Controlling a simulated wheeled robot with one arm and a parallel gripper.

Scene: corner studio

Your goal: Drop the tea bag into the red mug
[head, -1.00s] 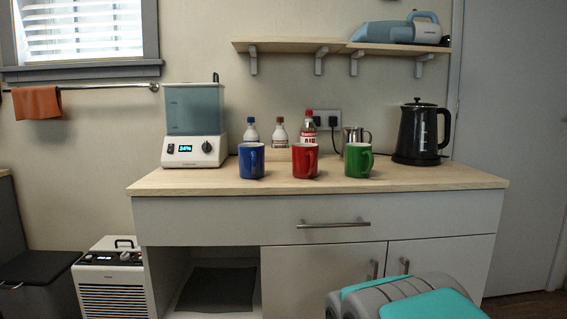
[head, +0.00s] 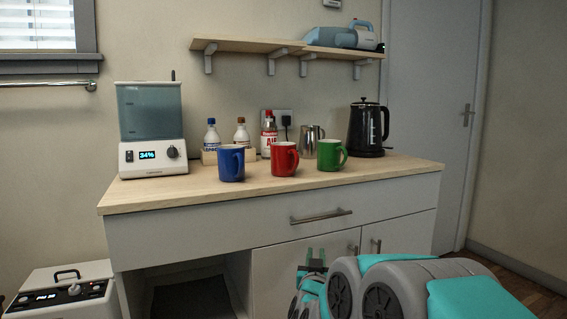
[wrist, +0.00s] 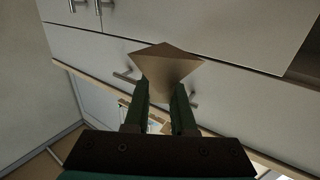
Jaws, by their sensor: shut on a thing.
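The red mug (head: 284,160) stands upright on the wooden counter (head: 200,193), between the blue mug (head: 230,164) and the green mug (head: 329,156). My gripper (head: 314,258) shows low in front of the cabinet, below the counter top and apart from the mugs. In the wrist view, my gripper (wrist: 160,90) is shut on a tan, pyramid-shaped tea bag (wrist: 166,64) at its fingertips. The tea bag cannot be made out in the head view, nor can the inside of the red mug.
A dispenser (head: 151,128) with a display stands at the counter's left. Bottles (head: 270,135), a metal pitcher (head: 313,142) and a black kettle (head: 366,128) stand behind or right of the mugs. A shelf (head: 245,46) hangs above. The counter's front strip is clear.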

